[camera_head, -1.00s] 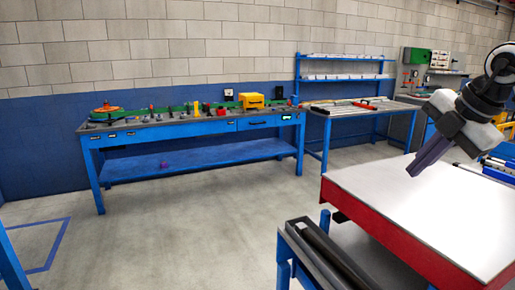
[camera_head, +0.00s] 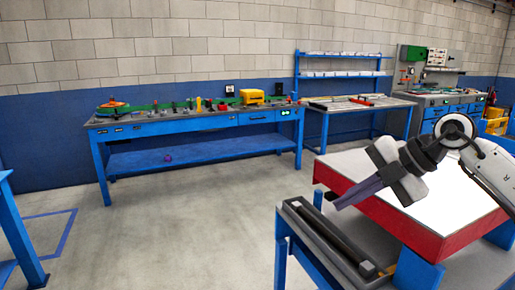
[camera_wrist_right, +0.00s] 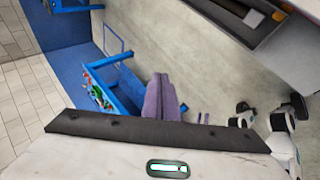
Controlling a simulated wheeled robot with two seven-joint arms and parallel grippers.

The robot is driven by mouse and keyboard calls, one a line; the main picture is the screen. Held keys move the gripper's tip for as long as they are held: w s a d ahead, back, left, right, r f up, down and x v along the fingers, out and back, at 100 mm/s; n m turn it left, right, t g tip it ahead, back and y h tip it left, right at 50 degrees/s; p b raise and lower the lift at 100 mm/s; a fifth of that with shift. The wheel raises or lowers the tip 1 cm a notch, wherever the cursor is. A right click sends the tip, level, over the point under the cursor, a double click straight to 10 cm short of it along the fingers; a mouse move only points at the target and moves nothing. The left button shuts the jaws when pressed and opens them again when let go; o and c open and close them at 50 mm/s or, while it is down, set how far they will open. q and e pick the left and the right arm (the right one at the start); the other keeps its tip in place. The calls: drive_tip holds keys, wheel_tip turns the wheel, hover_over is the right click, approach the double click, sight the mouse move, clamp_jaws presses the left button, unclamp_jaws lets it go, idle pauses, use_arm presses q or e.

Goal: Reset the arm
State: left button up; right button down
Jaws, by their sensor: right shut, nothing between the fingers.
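My right gripper (camera_head: 357,193) is in the head view at the right, its arm coming in from the right edge. Its purple-grey fingers are shut with nothing between them and point down to the left. It is in front of the left end of the red-sided panel (camera_head: 335,180) with a white top. In the right wrist view the shut fingers (camera_wrist_right: 160,97) stand over open floor. My left gripper is not in any view.
A dark channel on a blue stand (camera_head: 325,240) is below the right gripper. A blue workbench (camera_head: 190,122) with small parts stands along the wall. A blue shelf table (camera_head: 350,103) is right of it. The middle floor is clear.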

drive_tip(key=s+a+f+y, duration=0.2)
drive_tip(key=a+y, duration=0.1)
drive_tip(key=a, duration=0.3)
drive_tip(key=s+a+f+m+t+y, duration=0.1)
drive_tip(key=s+a+f+y, duration=0.1)
drive_tip(key=a+y, duration=0.25)
drive_tip(key=s+a+f+y, duration=0.2)
drive_tip(key=s+a+y, duration=0.1)
drive_tip(key=a, duration=0.3)
drive_tip(key=s+d+f+m+t+h, duration=0.3)
drive_tip(key=d+f+m+t+h, duration=0.25)
drive_tip(key=f+m, duration=0.5)
drive_tip(key=s+d+f+m+t+h, duration=0.3)
drive_tip(key=d+f+m+t+h, duration=0.2)
drive_tip(key=f+m+h, duration=0.5)
drive_tip(key=s+d+f+m+g, duration=0.3)
drive_tip(key=s+f+g, duration=0.4)
drive_tip(key=s+f, duration=1)
drive_tip(key=shift+s+d+f, duration=0.4)
drive_tip(key=shift+s, duration=0.8)
drive_tip(key=shift+g, duration=0.25)
